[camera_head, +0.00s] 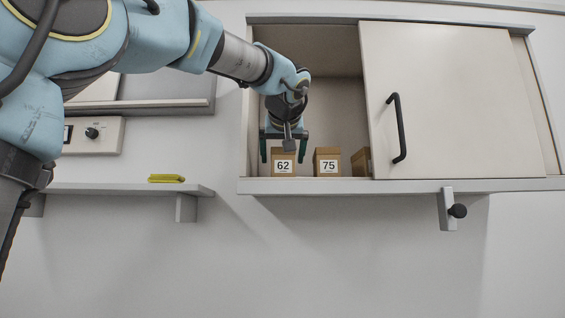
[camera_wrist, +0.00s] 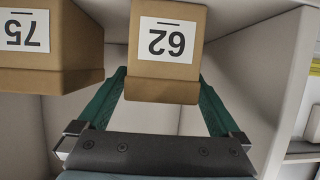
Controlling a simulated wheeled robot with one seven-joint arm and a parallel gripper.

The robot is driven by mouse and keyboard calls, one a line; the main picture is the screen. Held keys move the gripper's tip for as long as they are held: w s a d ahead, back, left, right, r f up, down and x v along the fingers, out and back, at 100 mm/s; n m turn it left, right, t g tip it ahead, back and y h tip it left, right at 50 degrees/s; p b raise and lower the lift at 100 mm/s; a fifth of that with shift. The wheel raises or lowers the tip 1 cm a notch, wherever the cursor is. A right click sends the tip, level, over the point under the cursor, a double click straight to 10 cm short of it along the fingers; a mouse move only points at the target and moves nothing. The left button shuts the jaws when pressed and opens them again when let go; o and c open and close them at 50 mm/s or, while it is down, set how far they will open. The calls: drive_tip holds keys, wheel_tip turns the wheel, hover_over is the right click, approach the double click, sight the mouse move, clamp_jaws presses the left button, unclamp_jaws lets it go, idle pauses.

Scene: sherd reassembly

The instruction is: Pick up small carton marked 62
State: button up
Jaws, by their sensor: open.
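The small carton marked 62 (camera_head: 283,169) is a brown box with a white label. It stands upright on the floor of the wall cabinet, near the left end of the opening. My gripper (camera_head: 284,155) is inside the cabinet at this carton, with one green finger on either side of it. In the wrist view the carton (camera_wrist: 163,82) shows upside down between the spread fingers of my gripper (camera_wrist: 160,95). The jaws are open. I cannot tell whether either finger touches the carton.
A carton marked 75 (camera_head: 328,168) stands just right of it. Another carton (camera_head: 361,161) is partly hidden behind the sliding door (camera_head: 450,110), which covers the right of the cabinet. A yellow item (camera_head: 166,178) lies on a lower shelf (camera_head: 120,189) at left.

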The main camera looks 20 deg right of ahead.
drive_tip(key=shift+w+d+f, duration=0.1)
drive_tip(key=shift+w+f, duration=0.05)
drive_tip(key=shift+w, duration=0.1)
drive_tip(key=shift+c, duration=0.4)
drive_tip(key=c, duration=1.5)
clamp_jaws()
drive_tip(key=shift+r, duration=0.2)
